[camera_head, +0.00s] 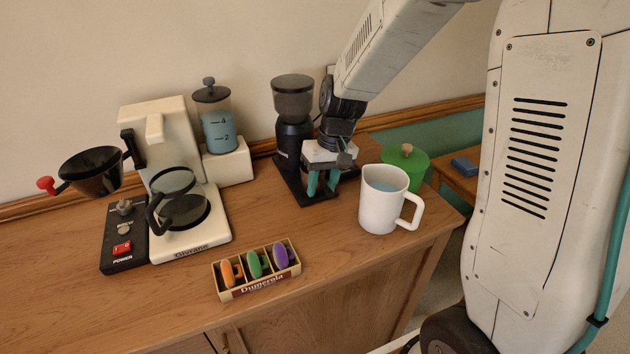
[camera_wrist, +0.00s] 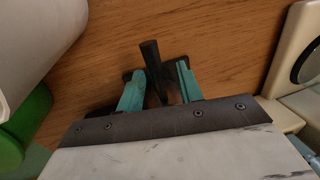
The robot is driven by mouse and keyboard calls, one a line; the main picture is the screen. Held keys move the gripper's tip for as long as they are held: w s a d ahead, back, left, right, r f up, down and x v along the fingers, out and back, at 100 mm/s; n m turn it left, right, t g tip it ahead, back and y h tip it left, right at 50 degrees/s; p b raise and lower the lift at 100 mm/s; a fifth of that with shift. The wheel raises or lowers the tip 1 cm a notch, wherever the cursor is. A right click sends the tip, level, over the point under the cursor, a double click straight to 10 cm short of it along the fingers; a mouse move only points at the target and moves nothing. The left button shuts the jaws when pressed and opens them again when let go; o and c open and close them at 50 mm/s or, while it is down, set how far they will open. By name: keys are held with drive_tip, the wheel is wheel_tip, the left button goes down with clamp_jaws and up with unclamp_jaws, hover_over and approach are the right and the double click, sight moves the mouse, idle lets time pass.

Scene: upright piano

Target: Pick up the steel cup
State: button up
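I make out no steel cup in either view. My gripper (camera_head: 322,186) points down over the front of the black grinder's base, its two teal fingers apart. In the wrist view my gripper (camera_wrist: 158,74) has a dark, narrow bar (camera_wrist: 151,58) between its fingers, with gaps beside it. I cannot tell what this bar belongs to. The palm and fingers hide what lies behind them. The black grinder (camera_head: 293,138) with a smoky hopper stands just behind and left of my gripper. A white mug (camera_head: 378,207) with a bluish inside stands to its right.
A green lidded container (camera_head: 413,163) stands behind the mug. At left are a coffee maker (camera_head: 157,118), a glass pot (camera_head: 180,203), a dark funnel (camera_head: 90,169) and a press (camera_head: 217,125). A capsule box (camera_head: 256,281) lies in front. The counter (camera_head: 335,265) is clear at front right.

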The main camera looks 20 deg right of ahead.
clamp_jaws()
drive_tip(key=shift+r, duration=0.1)
